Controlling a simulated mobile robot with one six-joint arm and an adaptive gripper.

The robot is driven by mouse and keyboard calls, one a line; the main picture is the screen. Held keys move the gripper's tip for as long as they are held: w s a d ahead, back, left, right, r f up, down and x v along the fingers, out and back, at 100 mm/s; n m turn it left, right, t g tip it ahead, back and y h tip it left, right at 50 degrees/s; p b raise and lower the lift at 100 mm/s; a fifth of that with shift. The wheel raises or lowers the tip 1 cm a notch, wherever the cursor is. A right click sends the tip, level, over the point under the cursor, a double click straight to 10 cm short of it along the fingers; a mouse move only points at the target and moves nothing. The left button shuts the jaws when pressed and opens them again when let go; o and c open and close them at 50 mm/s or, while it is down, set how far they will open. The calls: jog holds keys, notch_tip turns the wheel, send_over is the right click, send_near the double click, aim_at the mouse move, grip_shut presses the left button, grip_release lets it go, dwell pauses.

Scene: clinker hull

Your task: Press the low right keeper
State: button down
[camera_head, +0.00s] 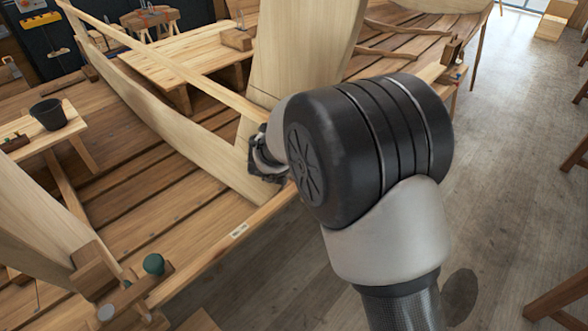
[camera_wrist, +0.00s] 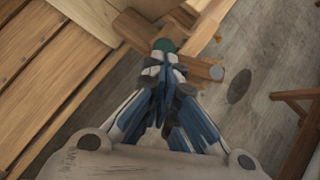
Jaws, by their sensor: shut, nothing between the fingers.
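In the wrist view my gripper (camera_wrist: 163,68) is shut and empty, with its fingertips together. A green round knob (camera_wrist: 165,45) on a wooden keeper (camera_wrist: 205,68) shows just beyond the fingertips. The fingers cover part of the keeper, and I cannot tell whether they touch the knob. A grey disc sits near the keeper's right end. In the head view my arm hides the gripper's fingers. A similar keeper with a green knob (camera_head: 153,264) stands at the lower left there. Another wooden fitting (camera_head: 453,76) shows at the upper right.
A pale plank hull side (camera_head: 165,118) runs along wooden decking. A tall pale board (camera_head: 300,55) stands behind my arm. A black bucket (camera_head: 48,114) sits on a bench at the left. The grey floor (camera_head: 505,150) at the right is mostly open, with wooden stools at its edge.

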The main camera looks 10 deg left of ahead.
jog(key=shift+w+a+f+m+h+p, duration=0.1)
jog(key=shift+w+a+m+h+p, duration=0.1)
jog(key=shift+w+m+h+p, duration=1.05)
jog(key=shift+w+y+b, duration=0.25)
jog(key=shift+w+b, duration=0.05)
jog(key=shift+b, duration=0.1)
jog(key=shift+s, duration=0.1)
